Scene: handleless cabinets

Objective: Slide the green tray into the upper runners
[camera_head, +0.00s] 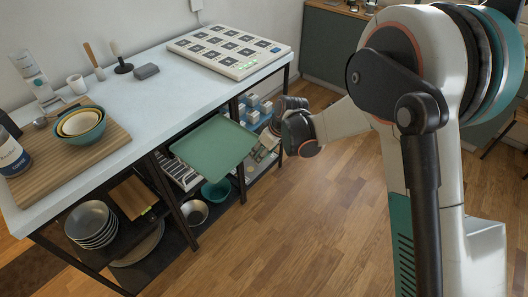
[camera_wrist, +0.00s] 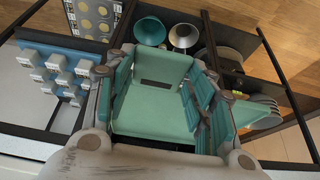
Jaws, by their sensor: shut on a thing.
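The green tray (camera_head: 214,146) is flat and roughly level in the head view, at the open front of the middle bay, just below the tabletop. My gripper (camera_head: 264,151) is at the tray's right end and shut on it. In the wrist view the tray (camera_wrist: 152,108) lies between the teal fingers of my gripper (camera_wrist: 158,100). The tray sticks out in front of the frame. The upper runners are hidden behind the tray and tabletop, so I cannot tell whether its edges are in them.
Below the tray are a teal bowl (camera_head: 216,191) and a metal bowl (camera_head: 194,211). Stacked bowls (camera_head: 91,224) stand in the left bay, and blue-grey blocks (camera_head: 252,108) in the right bay. Dark frame posts flank the bays. The wooden floor (camera_head: 310,220) in front is clear.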

